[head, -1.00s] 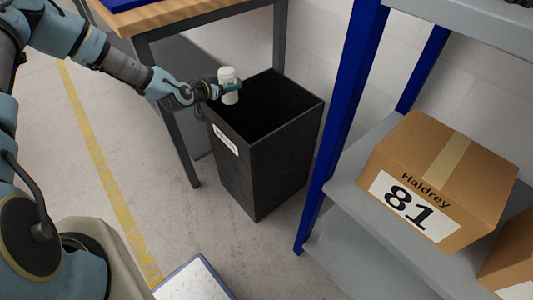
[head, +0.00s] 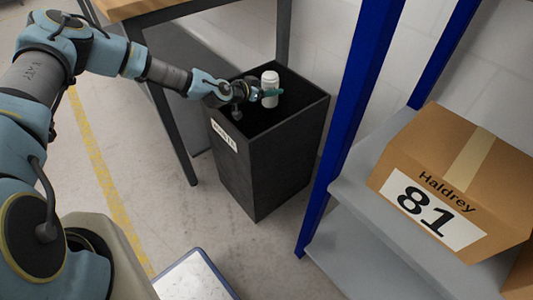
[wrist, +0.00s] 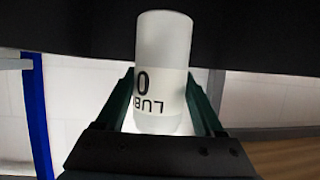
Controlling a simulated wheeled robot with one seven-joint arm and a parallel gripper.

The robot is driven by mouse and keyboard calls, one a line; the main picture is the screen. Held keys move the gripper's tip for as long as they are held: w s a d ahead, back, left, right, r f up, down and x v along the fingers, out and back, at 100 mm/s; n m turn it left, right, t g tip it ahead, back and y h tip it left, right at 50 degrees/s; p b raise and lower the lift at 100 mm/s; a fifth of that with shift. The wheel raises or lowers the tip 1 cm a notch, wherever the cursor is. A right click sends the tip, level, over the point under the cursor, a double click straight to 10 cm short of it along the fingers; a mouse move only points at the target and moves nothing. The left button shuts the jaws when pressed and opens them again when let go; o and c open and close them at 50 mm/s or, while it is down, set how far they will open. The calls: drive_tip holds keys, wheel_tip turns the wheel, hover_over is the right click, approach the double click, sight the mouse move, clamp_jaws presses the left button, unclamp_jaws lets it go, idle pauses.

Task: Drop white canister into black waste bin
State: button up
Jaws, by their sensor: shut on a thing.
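The white canister (head: 270,86) is upright in the head view, over the open top of the black waste bin (head: 280,155). My gripper (head: 269,93) is shut on the canister, with a green finger showing at its side. In the wrist view the canister (wrist: 163,55) is between the two green fingers (wrist: 163,100), and part of a printed label shows on it. The bin has a white label on its front. The bin's floor is dark and cannot be made out.
A wooden-topped bench (head: 150,8) with grey legs stands behind and left of the bin. A shelf with blue posts (head: 350,110) stands close on the right, holding a cardboard box (head: 455,180) marked 81. A blue-edged pale object (head: 197,280) is at the bottom.

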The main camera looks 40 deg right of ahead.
drive_tip(key=shift+f, duration=0.4)
drive_tip(key=o, duration=1.4)
drive_tip(key=shift+c, duration=0.2)
wheel_tip(320, 180, up, 10)
drive_tip(key=shift+a, duration=0.1)
